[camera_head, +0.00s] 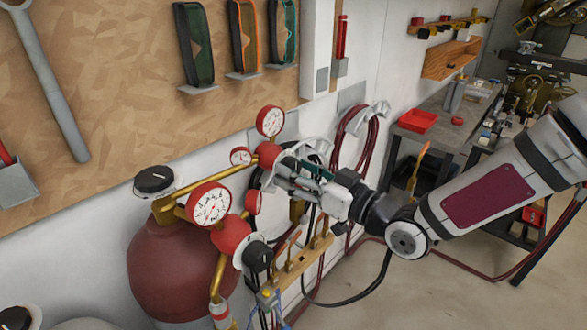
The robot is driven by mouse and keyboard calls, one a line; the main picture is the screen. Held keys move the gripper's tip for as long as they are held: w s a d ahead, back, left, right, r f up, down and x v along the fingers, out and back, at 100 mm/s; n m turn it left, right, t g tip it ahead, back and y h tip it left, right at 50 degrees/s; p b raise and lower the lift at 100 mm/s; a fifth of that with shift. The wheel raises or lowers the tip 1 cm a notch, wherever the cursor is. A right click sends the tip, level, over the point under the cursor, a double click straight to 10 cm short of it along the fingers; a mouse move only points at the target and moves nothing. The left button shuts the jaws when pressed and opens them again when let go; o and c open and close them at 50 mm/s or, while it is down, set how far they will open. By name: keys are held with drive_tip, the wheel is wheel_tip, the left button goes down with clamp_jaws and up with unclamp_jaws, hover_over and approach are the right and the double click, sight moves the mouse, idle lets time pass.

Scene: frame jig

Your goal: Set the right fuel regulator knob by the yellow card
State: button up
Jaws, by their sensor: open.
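A dark red tank (175,262) stands at the left centre with brass pipework and red-rimmed gauges. The nearer red regulator (230,234) has a large gauge (210,205) and a black knob (257,257) facing lower right. Behind it, a second red regulator (268,155) sits below a round gauge (270,121). My gripper (284,166) is open at the right side of this second regulator. Its fingers hide the regulator's front, so I cannot tell whether they surround a knob or touch it. I cannot make out a yellow card clearly.
A wooden rack (298,264) with torch parts stands just below my gripper. Red hoses (371,140) hang on the wall behind. Goggles (243,38) hang on the board above. A workbench with a red tray (417,121) is at the right. Floor at lower right is mostly clear.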

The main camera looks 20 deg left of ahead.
drive_tip(key=shift+w+a, duration=0.2)
drive_tip(key=shift+a, duration=0.4)
drive_tip(key=c, duration=1.2)
drive_tip(key=shift+m, duration=0.4)
